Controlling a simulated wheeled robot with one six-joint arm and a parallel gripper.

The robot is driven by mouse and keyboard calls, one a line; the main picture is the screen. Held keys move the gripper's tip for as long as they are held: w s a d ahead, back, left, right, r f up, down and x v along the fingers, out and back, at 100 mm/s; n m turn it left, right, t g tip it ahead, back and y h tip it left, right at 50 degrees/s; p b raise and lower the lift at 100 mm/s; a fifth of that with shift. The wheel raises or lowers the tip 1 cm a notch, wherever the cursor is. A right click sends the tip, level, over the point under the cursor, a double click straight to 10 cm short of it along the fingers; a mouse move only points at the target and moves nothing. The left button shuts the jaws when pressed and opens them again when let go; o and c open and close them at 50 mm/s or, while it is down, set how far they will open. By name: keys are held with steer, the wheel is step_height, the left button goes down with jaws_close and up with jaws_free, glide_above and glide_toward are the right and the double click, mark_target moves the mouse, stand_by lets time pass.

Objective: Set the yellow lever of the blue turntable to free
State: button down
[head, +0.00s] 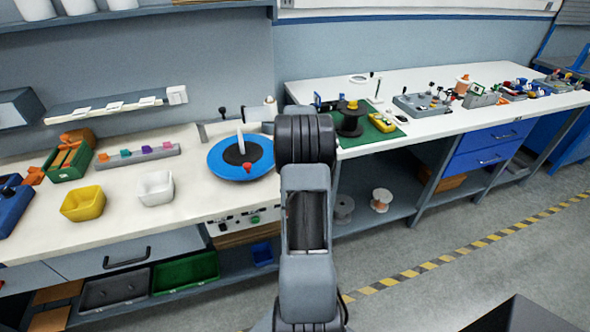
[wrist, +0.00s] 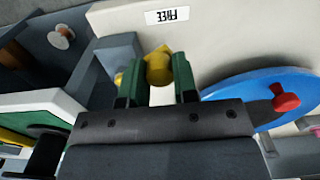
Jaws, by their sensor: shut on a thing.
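The blue turntable (head: 222,160) sits on the white bench, left of my arm in the head view. It also shows in the wrist view (wrist: 235,88) at right, with a red knob (wrist: 287,102) on it. The yellow lever (wrist: 158,68) is between the green fingers of my gripper (wrist: 158,82), which is shut on it. A FREE label (wrist: 167,15), upside down in the picture, is just above the lever's pointed yellow tip in the wrist view. In the head view my arm hides the gripper and lever.
A yellow bin (head: 83,204) and a white bin (head: 155,188) stand left of the turntable. A black spool (head: 350,120) stands on a green mat to the right. A grey block (wrist: 117,58) is close left of my fingers in the wrist view.

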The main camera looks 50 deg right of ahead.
steer(key=c, duration=0.9)
jaws_free()
steer(key=shift+r, duration=0.15)
step_height(320, 180, up, 14)
steer(key=shift+f, duration=0.2)
